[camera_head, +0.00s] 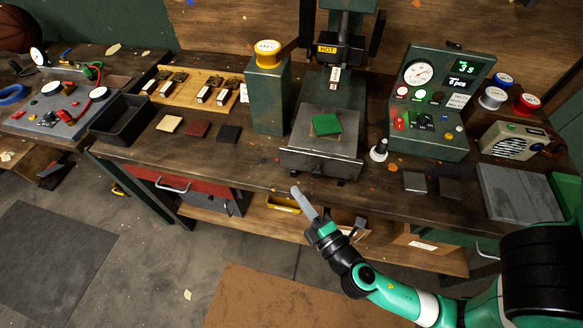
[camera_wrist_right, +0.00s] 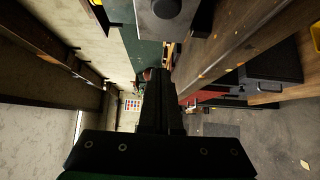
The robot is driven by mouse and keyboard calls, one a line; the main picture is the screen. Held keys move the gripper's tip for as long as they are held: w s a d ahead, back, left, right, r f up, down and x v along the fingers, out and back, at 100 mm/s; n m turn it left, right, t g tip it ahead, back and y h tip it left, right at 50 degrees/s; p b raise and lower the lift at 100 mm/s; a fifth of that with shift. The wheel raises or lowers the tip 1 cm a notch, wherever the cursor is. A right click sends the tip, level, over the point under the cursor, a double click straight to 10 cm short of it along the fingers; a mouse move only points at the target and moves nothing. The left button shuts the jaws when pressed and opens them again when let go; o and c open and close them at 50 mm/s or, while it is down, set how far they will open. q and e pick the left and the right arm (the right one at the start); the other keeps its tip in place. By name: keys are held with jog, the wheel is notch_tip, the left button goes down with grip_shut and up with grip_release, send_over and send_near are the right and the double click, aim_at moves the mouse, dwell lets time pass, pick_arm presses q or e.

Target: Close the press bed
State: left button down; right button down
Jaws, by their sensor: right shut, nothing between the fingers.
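The press bed (camera_head: 299,142) is a grey metal plate pulled out in front of the green press (camera_head: 347,90). A green square piece (camera_head: 326,125) lies on it. My right gripper (camera_head: 297,192) is shut and empty, just in front of the table edge, below and slightly left of the bed's front. It is apart from the bed in the head view. In the right wrist view the shut dark fingers (camera_wrist_right: 163,100) point away from the camera. A grey block with a dark round knob (camera_wrist_right: 167,8) shows at the top there; I cannot tell what it is. My left gripper is out of view.
A control box (camera_head: 432,100) and a small black-knobbed item (camera_head: 379,150) stand to the right. Leather squares (camera_head: 197,129) lie left. The strip before the bed is clear.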

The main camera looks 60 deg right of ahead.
aim_at(284, 159)
jog(key=w+d+p, duration=0.1)
jog(key=w+d, duration=0.4)
jog(key=shift+d+r+p, duration=0.15)
jog(key=shift+d+p, duration=0.2)
jog(key=shift+p, duration=0.05)
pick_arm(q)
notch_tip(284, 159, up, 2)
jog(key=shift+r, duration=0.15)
pick_arm(e)
jog(key=shift+w+d, duration=0.2)
jog(key=shift+d, duration=0.2)
